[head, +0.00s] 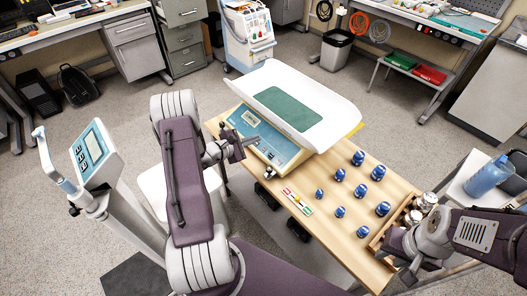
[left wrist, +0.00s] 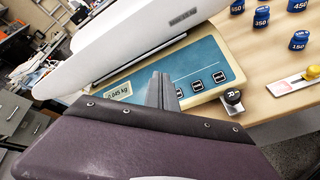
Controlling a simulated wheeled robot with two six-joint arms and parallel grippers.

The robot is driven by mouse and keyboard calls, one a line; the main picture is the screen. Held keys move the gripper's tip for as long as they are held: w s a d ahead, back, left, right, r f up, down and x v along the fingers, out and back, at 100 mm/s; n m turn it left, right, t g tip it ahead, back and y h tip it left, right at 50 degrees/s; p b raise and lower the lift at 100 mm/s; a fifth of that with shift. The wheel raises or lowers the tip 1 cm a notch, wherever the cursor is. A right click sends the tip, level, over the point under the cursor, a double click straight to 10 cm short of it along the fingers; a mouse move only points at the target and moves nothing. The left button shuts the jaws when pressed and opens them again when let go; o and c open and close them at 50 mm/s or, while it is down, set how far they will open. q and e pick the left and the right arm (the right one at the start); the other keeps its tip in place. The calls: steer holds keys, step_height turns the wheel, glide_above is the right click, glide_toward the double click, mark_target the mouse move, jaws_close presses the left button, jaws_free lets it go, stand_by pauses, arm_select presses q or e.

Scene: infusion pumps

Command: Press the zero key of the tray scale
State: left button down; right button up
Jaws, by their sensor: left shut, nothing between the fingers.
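The tray scale has a white tray (head: 318,90) with a green mat, above a blue control panel (head: 278,149) at the table's far left end. In the left wrist view the panel (left wrist: 200,58) shows a display (left wrist: 118,92) reading about 0.045 kg and dark square keys (left wrist: 209,81) near its right end; their labels are too small to read. My left gripper (head: 255,140) is shut and empty, over the panel between display and keys; it also shows in the left wrist view (left wrist: 161,78). Contact cannot be told. My right gripper (head: 432,266) is by the wooden crate, its fingers unclear.
Several blue weights (head: 360,158) stand on the wooden table (head: 335,225). A small colored level strip (head: 297,201) and a black knob marked R (left wrist: 232,97) are near the panel. A wooden crate (head: 377,243) holds metal weights at the right.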

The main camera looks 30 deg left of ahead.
mark_target(264, 149)
arm_select(q)
steer(key=f+b, duration=0.1)
steer(key=w+f+b, duration=0.1)
steer(key=f, duration=0.1)
steer(key=w+f+b, duration=0.1)
steer(key=f+b, duration=0.1)
steer(key=shift+d+f, duration=0.25)
steer(key=shift+d, duration=0.15)
steer(key=shift+w+d+f+b, duration=0.1)
steer(key=shift+w+f+b, duration=0.05)
steer(key=shift+f+b, duration=0.25)
steer(key=shift+r, duration=0.1)
stand_by(1.1)
steer(key=shift+w+f+b, duration=0.2)
steer(key=shift+f+b, duration=0.15)
steer(key=shift+b, duration=0.1)
steer(key=shift+w+d+f+b, duration=0.1)
steer(key=shift+f+b, duration=0.25)
steer(key=shift+b, duration=0.15)
stand_by(0.4)
stand_by(0.3)
steer(key=shift+s+r+p, duration=0.3)
steer(key=shift+r+p, duration=0.1)
steer(key=shift+r, duration=0.35)
steer(key=shift+r, duration=0.1)
